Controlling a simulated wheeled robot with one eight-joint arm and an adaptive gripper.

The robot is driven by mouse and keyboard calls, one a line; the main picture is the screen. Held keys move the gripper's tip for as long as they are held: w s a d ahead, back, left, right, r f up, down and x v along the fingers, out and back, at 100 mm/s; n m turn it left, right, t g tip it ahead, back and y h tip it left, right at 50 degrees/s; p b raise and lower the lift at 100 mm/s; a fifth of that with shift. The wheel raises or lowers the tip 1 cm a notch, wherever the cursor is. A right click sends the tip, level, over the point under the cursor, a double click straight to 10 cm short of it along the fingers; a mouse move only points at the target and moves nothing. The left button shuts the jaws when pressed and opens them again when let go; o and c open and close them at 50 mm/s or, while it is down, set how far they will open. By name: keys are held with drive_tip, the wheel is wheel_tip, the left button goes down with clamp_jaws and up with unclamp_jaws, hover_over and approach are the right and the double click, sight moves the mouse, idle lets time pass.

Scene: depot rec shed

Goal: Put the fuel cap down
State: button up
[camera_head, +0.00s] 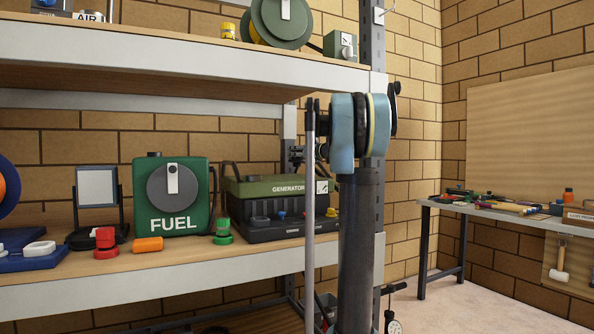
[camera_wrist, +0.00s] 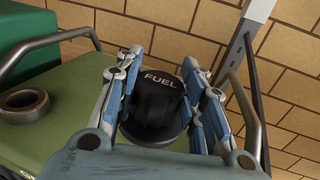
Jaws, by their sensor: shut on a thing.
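The fuel cap (camera_wrist: 155,112) is black and round, with "FUEL" in white on its top. In the wrist view my gripper (camera_wrist: 160,64) is shut on it, one blue-and-grey finger on each side. The cap is over the green top of the generator (camera_wrist: 75,88); I cannot tell whether it touches. A round, open metal ring (camera_wrist: 24,104) lies or is fixed on that top, left of the cap and apart from it. In the head view the generator (camera_head: 270,187) stands on the middle shelf. My arm hides most of the gripper there, and I cannot make out the cap.
A green fuel can (camera_head: 182,210) stands left of the generator on the shelf (camera_head: 200,262). Red, orange and green small parts lie along the front. An upper shelf (camera_head: 180,50) and a steel upright (camera_head: 375,70) are close. A workbench (camera_head: 440,207) stands at right.

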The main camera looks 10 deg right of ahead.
sight(299, 163)
drive_tip(key=shift+f, duration=2.6)
drive_tip(key=o, duration=1.2)
drive_tip(key=shift+f, duration=0.1)
drive_tip(key=shift+c, duration=0.2)
